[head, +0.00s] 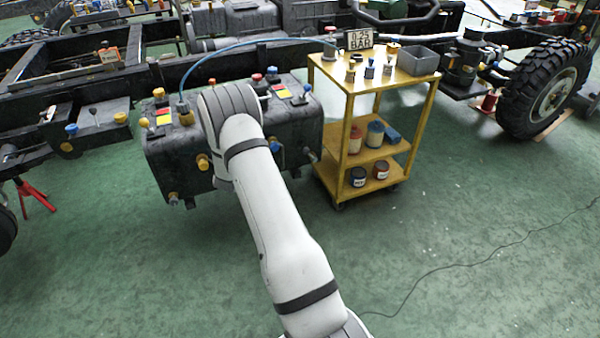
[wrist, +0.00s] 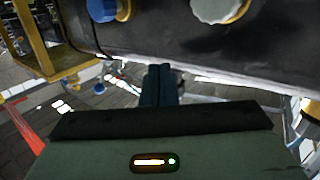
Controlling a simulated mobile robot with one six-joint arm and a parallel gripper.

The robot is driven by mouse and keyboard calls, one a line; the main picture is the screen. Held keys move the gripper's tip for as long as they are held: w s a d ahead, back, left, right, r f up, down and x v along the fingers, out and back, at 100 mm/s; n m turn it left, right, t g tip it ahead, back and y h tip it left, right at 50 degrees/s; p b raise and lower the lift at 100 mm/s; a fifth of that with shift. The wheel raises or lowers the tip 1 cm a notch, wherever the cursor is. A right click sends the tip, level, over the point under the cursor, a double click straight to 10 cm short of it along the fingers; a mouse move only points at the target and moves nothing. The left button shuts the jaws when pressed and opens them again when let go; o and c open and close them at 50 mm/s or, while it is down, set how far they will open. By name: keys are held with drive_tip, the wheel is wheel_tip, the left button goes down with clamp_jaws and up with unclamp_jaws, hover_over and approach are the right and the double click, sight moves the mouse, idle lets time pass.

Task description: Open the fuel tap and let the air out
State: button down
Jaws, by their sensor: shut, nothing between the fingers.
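The black fuel tank (head: 176,150) stands by the chassis in the head view, with colored caps and knobs on its top. A yellow fitting (head: 203,162) and a blue knob (head: 277,148) are on its front. I cannot tell which one is the fuel tap. My arm covers the tank's middle and hides my gripper in the head view. In the wrist view my gripper (wrist: 160,86) is shut and empty, its fingers together beside a dark surface. That surface carries a blue knob (wrist: 102,9) and a pale, yellow-edged knob (wrist: 220,9), both apart from the fingers.
A yellow trolley (head: 345,98) with small containers and a "0.25 BAR" sign (head: 359,39) stands right of the tank. A blue hose (head: 225,48) runs from the tank top toward the trolley.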

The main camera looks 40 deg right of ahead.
drive_tip(key=s+d+f+m+g+h+b, duration=0.1)
drive_tip(key=s+d+f+g+h+b, duration=0.1)
drive_tip(key=f, duration=0.7)
drive_tip(key=s+d+f+m+g+h+b, duration=0.1)
drive_tip(key=s+d+f+h+b, duration=0.2)
drive_tip(key=f, duration=0.7)
drive_tip(key=s+h, duration=0.2)
drive_tip(key=s, duration=0.2)
drive_tip(key=shift+d+g+h+b, duration=0.2)
drive_tip(key=shift+g+h+b, duration=0.2)
drive_tip(key=b, duration=0.5)
approach(308, 153)
drive_tip(key=w+d+r, duration=0.1)
drive_tip(key=w+d, duration=0.2)
drive_tip(key=d, duration=0.1)
drive_tip(key=shift+w+d+r, duration=0.2)
drive_tip(key=shift+d+r, duration=0.2)
